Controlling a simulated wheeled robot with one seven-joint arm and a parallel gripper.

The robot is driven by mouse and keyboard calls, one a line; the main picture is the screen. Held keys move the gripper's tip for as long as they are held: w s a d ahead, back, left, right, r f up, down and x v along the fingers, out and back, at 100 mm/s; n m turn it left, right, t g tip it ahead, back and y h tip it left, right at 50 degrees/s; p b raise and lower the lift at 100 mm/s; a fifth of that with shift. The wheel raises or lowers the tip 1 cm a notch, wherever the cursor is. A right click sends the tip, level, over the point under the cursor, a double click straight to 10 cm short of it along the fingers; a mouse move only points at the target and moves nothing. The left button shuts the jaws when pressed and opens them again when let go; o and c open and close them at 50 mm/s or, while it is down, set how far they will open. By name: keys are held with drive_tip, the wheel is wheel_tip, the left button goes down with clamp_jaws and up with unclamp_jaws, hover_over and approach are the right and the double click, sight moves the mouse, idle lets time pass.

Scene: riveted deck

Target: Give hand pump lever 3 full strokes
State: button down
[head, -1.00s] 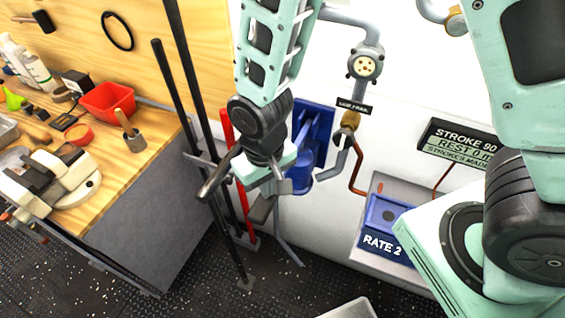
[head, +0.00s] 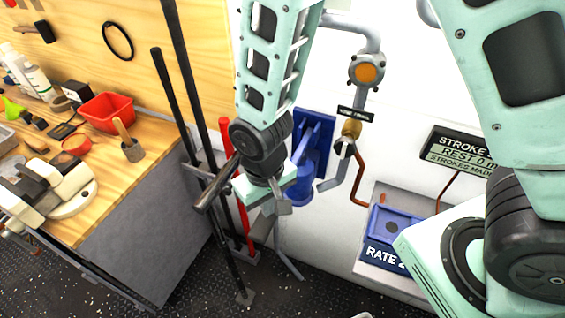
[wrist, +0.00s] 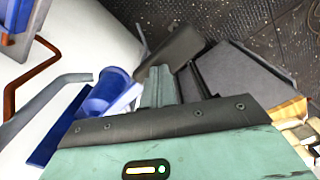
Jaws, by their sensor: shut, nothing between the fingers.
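The hand pump (head: 307,150) is a blue unit on the white wall, partly hidden behind my arm and gripper. Its blue cup-like body also shows in the wrist view (wrist: 112,88), with a pale rod beside it. A dark grey rod (head: 218,188) with a thick end sticks out left of my wrist; I cannot tell whether it is the pump's lever. My gripper (head: 265,226) is shut and empty, pointing down in front of the pump; its fingers show in the wrist view (wrist: 162,72). A display (head: 460,150) reads "STROKE", "REST 0 m" and "STROKES MADE", its right part hidden.
A round indicator (head: 367,71) on a pipe shows orange. A blue-topped box (head: 392,228) labelled "RATE 2" stands right of the pump. Tall dark bars (head: 185,110) and a red bar (head: 236,205) stand left of it. A wooden workbench (head: 150,150) holds a red tray and tools.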

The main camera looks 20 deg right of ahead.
wheel_tip(320, 180, up, 10)
drive_tip(key=p, duration=0.7)
drive_tip(key=shift+f, duration=0.25)
wheel_tip(320, 180, down, 12)
drive_tip(key=b, duration=0.8)
drive_tip(key=shift+b, duration=0.35)
wheel_tip(320, 180, up, 12)
drive_tip(key=p, duration=1)
drive_tip(key=shift+r, duration=0.1)
wheel_tip(320, 180, up, 5)
drive_tip(key=p, duration=0.4)
